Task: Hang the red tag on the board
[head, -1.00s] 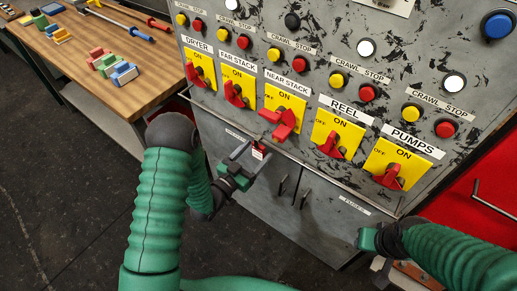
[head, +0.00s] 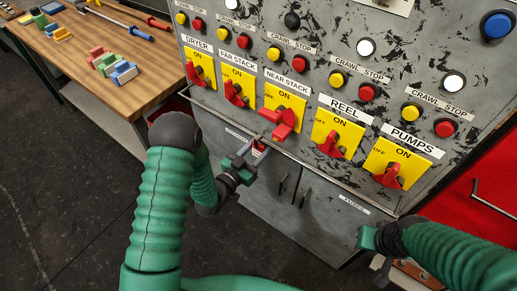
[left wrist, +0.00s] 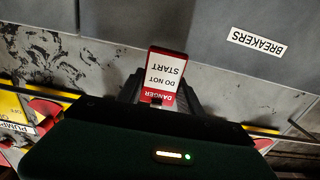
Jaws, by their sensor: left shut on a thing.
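The red tag (head: 259,147), with a white label reading "DANGER DO NOT START", is just below the near-stack switch, by the rail on the board's front. In the left wrist view the tag (left wrist: 166,70) stands between the fingers, its label upside down. My left gripper (head: 256,147) is shut on it; the fingers hide part of the tag in the head view. The grey board (head: 330,90) carries yellow plates with red switch handles. My right gripper (head: 368,240) is at the lower right, away from the tag; its fingers do not show clearly.
A metal rail (head: 330,180) runs along the board's lower edge, above cabinet doors with handles (head: 283,184). A wooden bench (head: 110,75) with coloured padlocks (head: 113,65) and tools stands at the left. A red cabinet (head: 480,190) is at the right.

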